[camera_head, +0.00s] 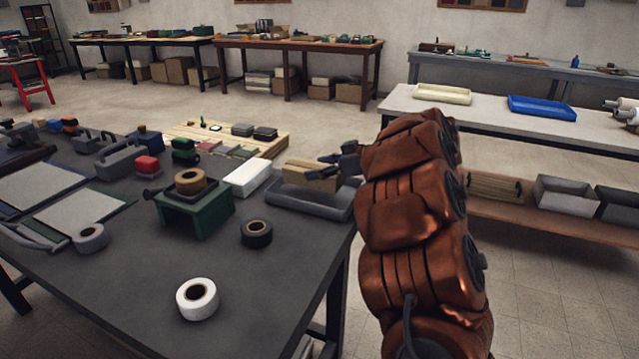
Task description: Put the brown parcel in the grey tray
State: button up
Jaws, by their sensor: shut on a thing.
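The brown parcel (303,176) is a small box at the far right end of the dark table. It appears over or inside the grey tray (308,207), within its rim as seen from here. I cannot tell whether it touches the tray floor. My gripper (330,167) comes in from the right and is shut on the parcel's right end. The tray's front wall and my arm hide part of the tray.
A white box (248,178) stands just left of the tray. A green stand (195,211) bears a tan tape roll. A black roll (256,233) and a white roll (197,298) lie nearer. The table's front right area is clear.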

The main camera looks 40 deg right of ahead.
aim_at(341, 177)
jog(key=shift+f+b, duration=0.4)
jog(key=shift+f, duration=1.35)
jog(key=o, duration=1.4)
jog(key=shift+f, duration=0.15)
jog(key=shift+s+d+r, duration=0.15)
jog(key=shift+s+r, duration=0.1)
jog(key=shift+r, duration=0.05)
jog(key=p+v, duration=0.2)
jog(key=v, duration=0.9)
jog(key=shift+s+d, duration=0.15)
jog(key=shift+s, duration=0.05)
